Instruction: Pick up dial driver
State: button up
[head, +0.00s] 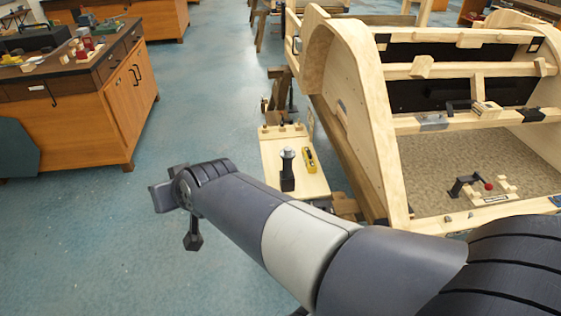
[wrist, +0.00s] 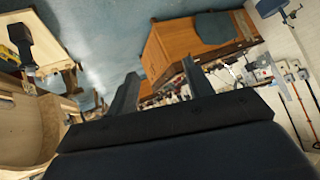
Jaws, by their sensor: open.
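A tool with a black base or handle and a silver-grey top, which looks like the dial driver (head: 287,168), stands on a small pale wooden stand (head: 302,184) in the head view. It also appears at the upper left of the wrist view (wrist: 20,38). A yellow tool (head: 310,160) lies just right of it. My gripper (wrist: 160,78) is open and empty, its two dark fingers apart. It is well away from the stand; in the head view my arm reaches to the left over the floor, and the fingertips are not clear there.
A large curved wooden bodyframe (head: 350,110) stands right of the stand. A wooden cabinet (head: 95,115) with tools on top is at the left, and also shows in the wrist view (wrist: 168,50). The blue floor (head: 195,110) between them is clear.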

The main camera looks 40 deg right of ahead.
aim_at(286, 160)
jog(key=z, duration=3)
jog(key=u, duration=1.7)
jog(key=i+j+z, duration=0.1)
jog(key=i+j, duration=0.75)
jog(key=j, duration=0.1)
